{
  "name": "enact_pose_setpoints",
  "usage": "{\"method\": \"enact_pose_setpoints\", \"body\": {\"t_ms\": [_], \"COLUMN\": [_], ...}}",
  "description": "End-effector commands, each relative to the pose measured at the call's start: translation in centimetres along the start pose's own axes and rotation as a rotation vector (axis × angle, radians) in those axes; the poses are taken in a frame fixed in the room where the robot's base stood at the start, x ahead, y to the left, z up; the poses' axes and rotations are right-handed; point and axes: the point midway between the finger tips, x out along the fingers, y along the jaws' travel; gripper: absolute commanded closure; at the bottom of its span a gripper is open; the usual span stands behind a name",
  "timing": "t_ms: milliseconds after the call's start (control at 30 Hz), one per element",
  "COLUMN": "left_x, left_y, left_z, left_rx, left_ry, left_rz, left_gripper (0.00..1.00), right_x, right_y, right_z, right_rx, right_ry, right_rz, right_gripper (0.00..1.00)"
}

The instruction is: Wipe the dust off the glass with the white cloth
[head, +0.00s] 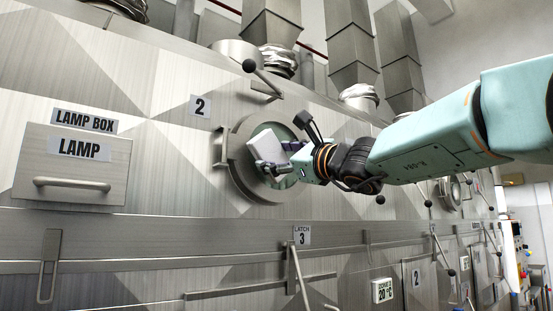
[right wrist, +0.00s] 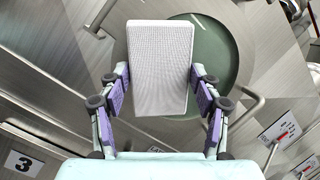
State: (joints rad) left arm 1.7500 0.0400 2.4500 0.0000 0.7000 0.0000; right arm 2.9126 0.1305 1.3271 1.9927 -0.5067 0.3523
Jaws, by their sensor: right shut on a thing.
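The white cloth (head: 266,147) is a pale block-like pad held in front of the round glass (head: 287,135) in the metal hood wall. My right gripper (head: 272,170) is shut on the cloth. In the right wrist view the cloth (right wrist: 160,65) sits between the purple-padded fingers of my right gripper (right wrist: 162,92), over the greenish glass (right wrist: 215,50). The cloth covers part of the glass. I cannot tell whether it touches the glass. A thin pale streak shows near the top of the glass in the wrist view. My left gripper is not in view.
A lever with a black knob (head: 249,66) sticks out above the glass, and a handle (head: 223,150) is at its left. A lamp box (head: 72,165) with a bar handle is on the left. Several latch levers (head: 299,275) stand out below. Ducts rise above the hood.

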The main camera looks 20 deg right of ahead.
Motion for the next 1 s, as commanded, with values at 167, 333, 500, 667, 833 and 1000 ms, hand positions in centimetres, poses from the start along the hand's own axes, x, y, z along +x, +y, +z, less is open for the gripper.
{"method": "enact_pose_setpoints", "body": {"t_ms": [167,333,500,667,833,1000], "left_x": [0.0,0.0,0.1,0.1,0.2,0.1], "left_y": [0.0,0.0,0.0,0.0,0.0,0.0], "left_z": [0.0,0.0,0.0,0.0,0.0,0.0], "left_rx": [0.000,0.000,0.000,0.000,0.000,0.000], "left_ry": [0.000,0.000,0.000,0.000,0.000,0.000], "left_rz": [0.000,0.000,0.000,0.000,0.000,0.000], "left_gripper": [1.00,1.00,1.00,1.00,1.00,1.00], "right_x": [0.0,0.1,0.4,0.8,0.9,0.9], "right_y": [0.0,0.1,0.6,1.2,1.4,1.4], "right_z": [0.0,-0.1,-0.8,-1.6,-1.8,-1.8], "right_rx": [-0.001,0.000,0.002,0.007,0.010,0.009], "right_ry": [0.000,0.000,0.001,0.002,0.000,0.000], "right_rz": [0.000,0.003,0.014,0.030,0.036,0.035], "right_gripper": [0.61,0.61,0.61,0.61,0.61,0.61]}}
